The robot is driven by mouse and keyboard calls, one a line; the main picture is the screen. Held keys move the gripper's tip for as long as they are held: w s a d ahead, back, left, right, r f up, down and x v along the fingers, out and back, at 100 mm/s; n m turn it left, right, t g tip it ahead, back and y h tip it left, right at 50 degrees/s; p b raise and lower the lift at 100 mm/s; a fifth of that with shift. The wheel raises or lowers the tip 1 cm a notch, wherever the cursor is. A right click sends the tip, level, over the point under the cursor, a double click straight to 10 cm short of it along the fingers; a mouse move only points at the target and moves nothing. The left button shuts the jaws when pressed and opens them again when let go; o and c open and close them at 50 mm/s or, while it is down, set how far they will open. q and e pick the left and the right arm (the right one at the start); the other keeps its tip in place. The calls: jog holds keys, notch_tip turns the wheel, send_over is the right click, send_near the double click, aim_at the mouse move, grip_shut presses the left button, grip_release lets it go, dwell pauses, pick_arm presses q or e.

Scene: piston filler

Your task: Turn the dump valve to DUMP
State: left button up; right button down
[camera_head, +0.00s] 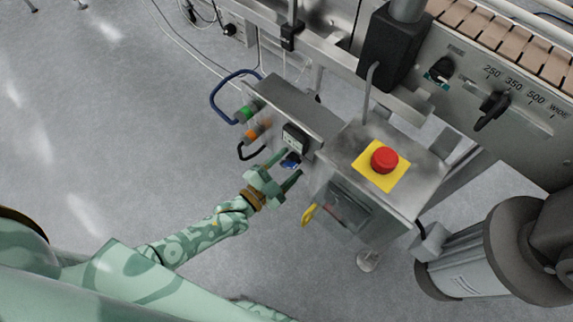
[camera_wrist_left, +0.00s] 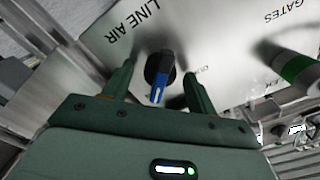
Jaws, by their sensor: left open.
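The blue lever (camera_wrist_left: 158,92) sits on a round black base on a metal panel (camera_wrist_left: 115,35) marked LINE AIR and GATES in the left wrist view. No DUMP marking is readable, as the gripper hides part of the lettering. In the head view the lever (camera_head: 289,161) is a small blue spot at the end of the control box. My left gripper (camera_head: 287,166) is open, its fingers on either side of the lever. In the left wrist view the gripper (camera_wrist_left: 160,76) shows gaps between each finger and the lever. My right gripper is out of sight.
Green (camera_head: 246,113) and orange (camera_head: 254,134) fittings and a blue hose (camera_head: 213,95) sit on the box's left side. A red emergency button (camera_head: 384,160) on a yellow plate and a yellow-handled part (camera_head: 308,215) are to the right.

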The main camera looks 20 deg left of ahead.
pick_arm(q)
jog(key=c, duration=1)
